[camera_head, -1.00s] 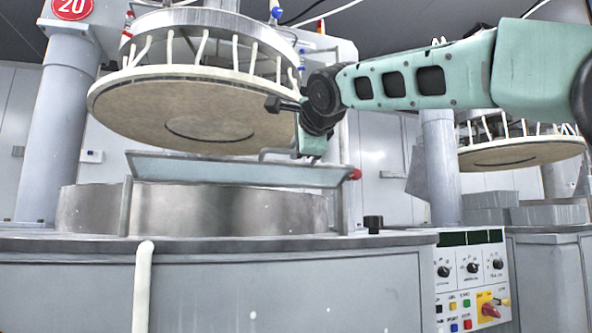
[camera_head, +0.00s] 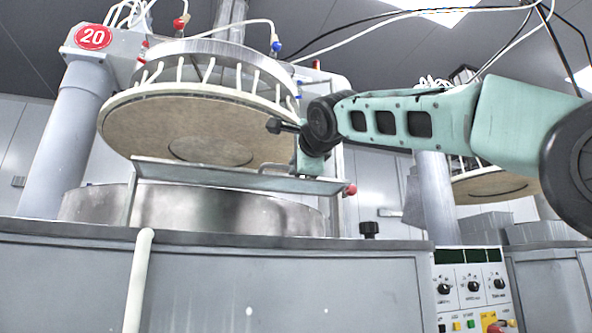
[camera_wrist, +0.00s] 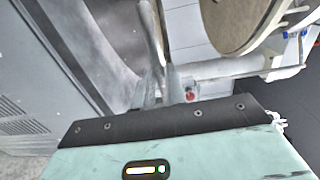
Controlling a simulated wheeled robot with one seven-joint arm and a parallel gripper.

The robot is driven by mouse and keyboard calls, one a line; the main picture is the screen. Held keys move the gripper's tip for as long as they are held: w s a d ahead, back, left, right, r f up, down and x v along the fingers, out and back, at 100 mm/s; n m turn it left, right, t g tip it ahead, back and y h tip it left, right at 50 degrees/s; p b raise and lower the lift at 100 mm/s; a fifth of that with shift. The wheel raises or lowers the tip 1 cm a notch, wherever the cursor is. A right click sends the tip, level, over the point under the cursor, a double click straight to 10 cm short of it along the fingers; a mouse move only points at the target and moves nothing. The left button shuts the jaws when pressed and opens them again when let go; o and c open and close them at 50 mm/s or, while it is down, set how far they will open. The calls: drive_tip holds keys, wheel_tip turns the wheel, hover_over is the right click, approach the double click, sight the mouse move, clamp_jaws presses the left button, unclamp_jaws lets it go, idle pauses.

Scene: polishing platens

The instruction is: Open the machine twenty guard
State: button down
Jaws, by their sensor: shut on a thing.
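Machine twenty carries a round red label (camera_head: 93,37). Its guard (camera_head: 225,177) is a long, thin, clear panel with a metal frame, sloping at the front of the machine below the round platen (camera_head: 190,125). A bar handle (camera_head: 277,167) stands near the guard's right part. My gripper (camera_head: 298,170) is at this handle, reaching in from the right, and is shut on it. In the wrist view, my gripper (camera_wrist: 160,92) meets a pale metal bar (camera_wrist: 150,35). The fingertips are small and partly hidden there, as is the exact grip.
A metal bowl (camera_head: 200,210) stands behind and below the guard. A red knob (camera_head: 350,190) is at the guard's right end. A black knob (camera_head: 369,229) stands on the machine's top. A control panel (camera_head: 472,285) is at the lower right, with another platen (camera_head: 490,186) behind my arm.

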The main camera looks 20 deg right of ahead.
idle(0.4)
drive_tip(key=c, duration=1.5)
unclamp_jaws()
drive_tip(key=shift+o, duration=0.2)
drive_tip(key=s, duration=1.7)
drive_tip(key=shift+s+r, duration=0.25)
